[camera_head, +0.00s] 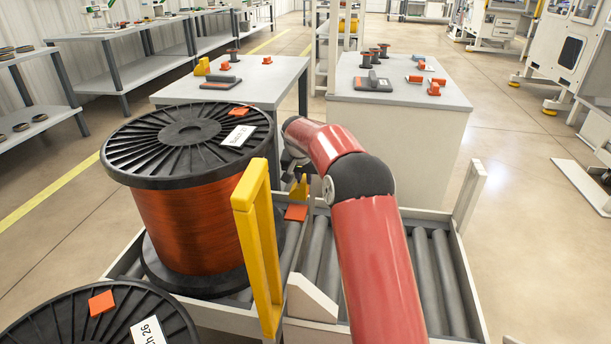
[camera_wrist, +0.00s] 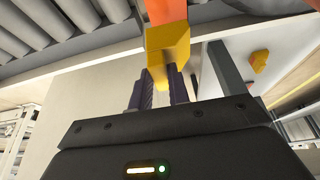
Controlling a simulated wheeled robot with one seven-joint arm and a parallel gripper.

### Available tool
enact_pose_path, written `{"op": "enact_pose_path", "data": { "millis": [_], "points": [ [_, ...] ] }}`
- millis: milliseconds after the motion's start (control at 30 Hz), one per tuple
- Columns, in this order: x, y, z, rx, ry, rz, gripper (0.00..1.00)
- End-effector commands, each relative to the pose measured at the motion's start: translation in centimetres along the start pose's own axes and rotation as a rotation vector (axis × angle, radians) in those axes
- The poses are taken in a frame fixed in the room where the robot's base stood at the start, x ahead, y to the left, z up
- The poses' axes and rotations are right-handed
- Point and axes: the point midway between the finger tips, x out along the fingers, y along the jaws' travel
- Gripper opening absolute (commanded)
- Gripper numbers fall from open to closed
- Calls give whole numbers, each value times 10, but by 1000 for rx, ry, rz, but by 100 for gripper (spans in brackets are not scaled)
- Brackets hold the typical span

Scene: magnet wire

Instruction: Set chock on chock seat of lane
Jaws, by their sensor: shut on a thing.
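My gripper (camera_head: 296,172) is over the roller lane (camera_head: 322,250), just right of the big copper spool (camera_head: 190,225). It is shut on a yellow chock (camera_head: 300,188). In the wrist view the two dark fingers (camera_wrist: 163,88) pinch the yellow chock (camera_wrist: 168,48). An orange plate (camera_head: 296,213), which looks like the chock seat, is just below the chock in the head view. In the wrist view an orange surface (camera_wrist: 165,10) is directly beyond the chock. I cannot tell whether chock and plate touch. My arm partly hides the gripper.
A yellow upright frame (camera_head: 256,240) stands close left of my arm. A second spool (camera_head: 100,325) is at the lower left. Two grey tables, left (camera_head: 255,92) and right (camera_head: 400,92), carry small parts behind the lane. The rollers right of my arm are bare.

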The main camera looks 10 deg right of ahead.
Motion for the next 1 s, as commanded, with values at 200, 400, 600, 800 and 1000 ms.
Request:
{"op": "enact_pose_path", "data": {
  "millis": [200,400,600,800,1000],
  "points": [
    [20,0,8,1,2,-2,0],
    [38,0,16,1,3,-2,0],
    [48,-1,20,0,3,-2,0],
    [49,-1,20,0,3,-2,0],
    [49,0,20,1,3,-2,0]
  ]
}}
